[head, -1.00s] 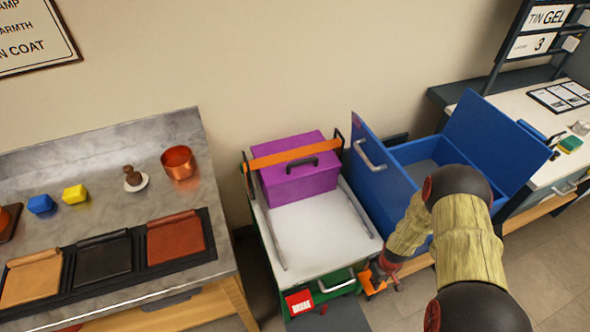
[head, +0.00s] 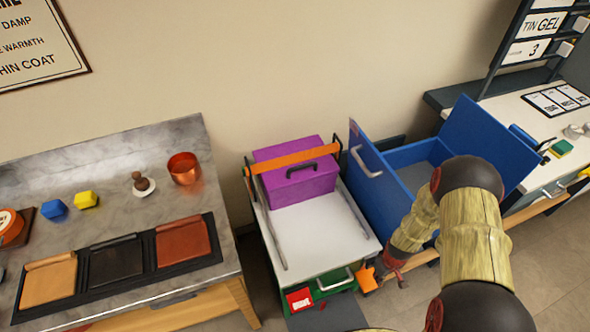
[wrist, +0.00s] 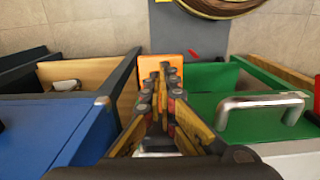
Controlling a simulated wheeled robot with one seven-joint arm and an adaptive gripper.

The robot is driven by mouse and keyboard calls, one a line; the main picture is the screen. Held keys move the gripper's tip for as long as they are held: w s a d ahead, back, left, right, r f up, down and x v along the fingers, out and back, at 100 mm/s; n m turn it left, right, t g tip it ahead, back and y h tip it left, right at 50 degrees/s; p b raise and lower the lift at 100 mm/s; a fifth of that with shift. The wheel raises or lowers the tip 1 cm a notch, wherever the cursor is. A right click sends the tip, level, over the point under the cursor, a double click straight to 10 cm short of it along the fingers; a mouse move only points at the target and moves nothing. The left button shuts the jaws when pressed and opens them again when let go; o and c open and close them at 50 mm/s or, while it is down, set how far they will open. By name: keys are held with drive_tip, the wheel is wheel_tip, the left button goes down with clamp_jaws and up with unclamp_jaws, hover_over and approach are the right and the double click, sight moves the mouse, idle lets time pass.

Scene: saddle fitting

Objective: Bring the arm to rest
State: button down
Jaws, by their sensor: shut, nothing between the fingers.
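My arm shows on the right of the head view, in front of the blue open box. My gripper (head: 392,272) hangs low between the white-topped stand and the blue box. In the wrist view my gripper (wrist: 162,72) points down with its fingers together and nothing between them. An orange piece (wrist: 176,68) lies just beyond the fingertips; it also shows in the head view (head: 367,280) beside the gripper. I cannot tell whether the fingers touch it.
A blue open box (head: 370,195) stands close to my arm. A purple box (head: 295,172) under an orange bar sits on the white-topped stand (head: 318,237). A green drawer with a metal handle (wrist: 262,108) is right of the gripper. A grey workbench (head: 110,215) stands left.

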drive_tip(key=shift+s+r, duration=0.1)
drive_tip(key=shift+r, duration=0.05)
idle(0.4)
drive_tip(key=s+a+r+m+g, duration=0.2)
drive_tip(key=s+r+m, duration=0.1)
drive_tip(key=s, duration=0.4)
drive_tip(key=s+a+r+t, duration=0.1)
drive_tip(key=a+r+t, duration=0.1)
drive_tip(key=r, duration=1.5)
drive_tip(key=s+a+r+t, duration=0.1)
drive_tip(key=a+r+t, duration=0.2)
drive_tip(key=r, duration=1.5)
drive_tip(key=s+a+r+m+t, duration=0.1)
drive_tip(key=a+r, duration=0.4)
drive_tip(key=r, duration=1.3)
drive_tip(key=shift+s+a+t, duration=0.15)
drive_tip(key=shift+a+t, duration=0.2)
drive_tip(key=shift+t, duration=0.45)
drive_tip(key=shift+r, duration=0.1)
